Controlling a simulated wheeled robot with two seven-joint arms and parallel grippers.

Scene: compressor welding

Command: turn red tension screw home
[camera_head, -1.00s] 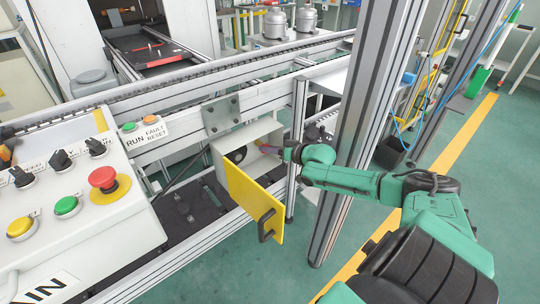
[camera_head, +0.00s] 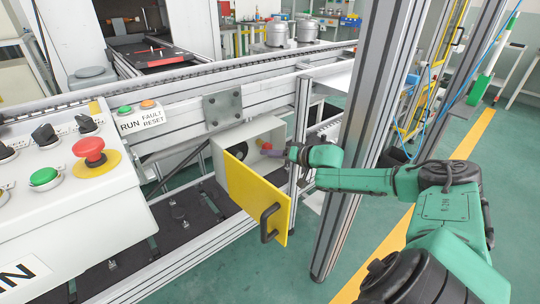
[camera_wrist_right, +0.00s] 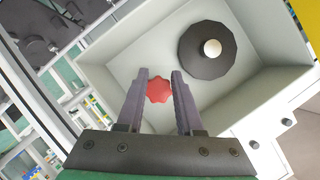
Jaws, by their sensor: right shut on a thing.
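The red tension screw (camera_head: 265,146) has a lobed knob and sits inside an open pale box (camera_head: 219,158) with a yellow door (camera_head: 257,197). My right gripper (camera_head: 279,151) reaches into the box from the right. In the right wrist view, the red knob (camera_wrist_right: 158,88) lies between the two fingers of my right gripper (camera_wrist_right: 158,74), which are shut on it. How deep the knob sits is hard to tell. A dark round disc with a pale centre (camera_wrist_right: 212,48) is beside the knob on the box's back wall. My left gripper is not in view.
The yellow door stands open toward the front, with a black handle (camera_head: 269,222). A tall aluminium post (camera_head: 352,160) rises close beside my right arm. A control panel with a red emergency button (camera_head: 89,150) stands at left. Conveyor rails run above the box.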

